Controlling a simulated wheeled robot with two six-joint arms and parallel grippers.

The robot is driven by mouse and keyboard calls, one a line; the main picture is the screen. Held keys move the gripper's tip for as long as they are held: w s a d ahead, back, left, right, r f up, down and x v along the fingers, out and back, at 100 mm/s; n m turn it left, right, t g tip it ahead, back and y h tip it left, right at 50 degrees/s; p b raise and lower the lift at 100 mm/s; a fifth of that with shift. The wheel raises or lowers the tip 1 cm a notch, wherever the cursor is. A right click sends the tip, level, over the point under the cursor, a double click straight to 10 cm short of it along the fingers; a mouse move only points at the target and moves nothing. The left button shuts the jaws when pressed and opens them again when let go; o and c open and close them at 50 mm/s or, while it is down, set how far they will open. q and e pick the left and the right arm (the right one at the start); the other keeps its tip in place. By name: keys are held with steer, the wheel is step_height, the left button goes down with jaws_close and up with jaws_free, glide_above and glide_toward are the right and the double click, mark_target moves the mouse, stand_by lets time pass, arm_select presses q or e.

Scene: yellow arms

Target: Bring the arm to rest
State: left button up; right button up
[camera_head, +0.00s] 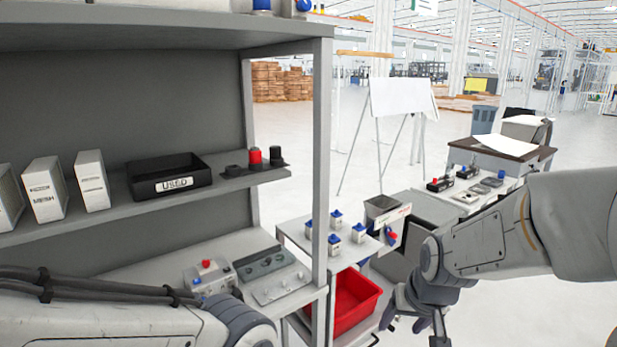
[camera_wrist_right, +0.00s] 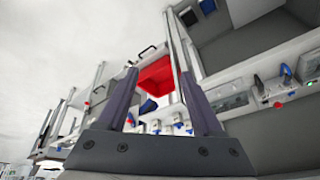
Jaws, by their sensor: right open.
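My right arm (camera_head: 500,240) comes in from the right in the head view, grey and bent. Its gripper (camera_head: 412,325) hangs low near the bottom edge, in front of the red bin's right side. The right wrist view shows its two dark fingers (camera_wrist_right: 160,78) spread apart with nothing held between them. My left arm (camera_head: 110,320) crosses the lower left corner; its gripper is out of the picture.
A grey shelf unit (camera_head: 322,150) stands at left, holding white boxes (camera_head: 92,180) and a black "USED" tray (camera_head: 168,183). A red bin (camera_head: 355,300) sits under a small table with blue-topped items (camera_head: 334,245). A control panel (camera_head: 270,275) lies on the lower shelf. Open floor (camera_head: 540,310) lies at right.

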steer(key=s+f+n+g, duration=0.1)
steer(key=s+f+g, duration=0.1)
steer(key=s+f, duration=0.5)
steer(key=s+a+r+n+g, duration=0.1)
steer(key=s+a+r+n, duration=0.2)
steer(key=s+a, duration=0.3)
steer(key=s+a+r+n+g, duration=0.1)
steer(key=s+a+r+n, duration=0.3)
steer(key=s+a, duration=0.3)
steer(key=shift+s+r+n, duration=0.15)
steer(key=shift+s+n, duration=0.25)
steer(key=shift+s, duration=0.5)
